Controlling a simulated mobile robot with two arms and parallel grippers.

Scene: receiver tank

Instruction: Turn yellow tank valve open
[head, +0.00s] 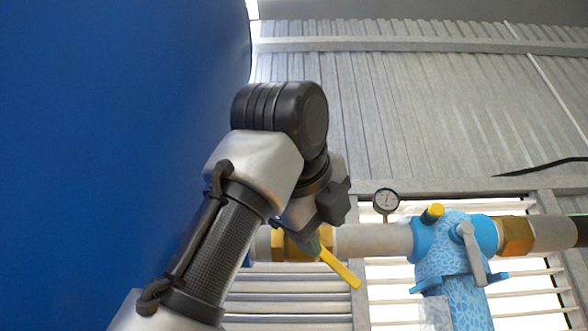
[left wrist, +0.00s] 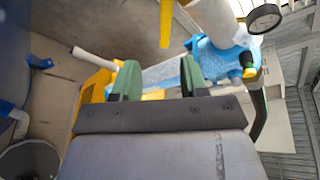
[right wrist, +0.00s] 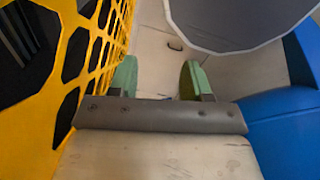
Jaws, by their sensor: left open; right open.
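The yellow valve handle (head: 340,268) slants down to the right from the brass valve (head: 290,243) on the grey pipe beside the blue tank (head: 110,140). In the left wrist view, a yellow bar (left wrist: 166,22), apparently this handle, hangs at the top, beyond the fingertips. My left gripper (left wrist: 159,80) is open, with nothing between its green fingers. In the head view, my left arm covers part of the valve, and a green fingertip shows near the handle's upper end; I cannot tell whether they touch. My right gripper (right wrist: 157,80) is open and empty, away from the valve.
Right of the valve are a round gauge (head: 386,202) and a blue fitting (head: 450,250) with a grey lever (head: 471,250). Yellow mesh (right wrist: 105,45) stands close left of my right gripper, and a blue surface (right wrist: 205,120) is at its right.

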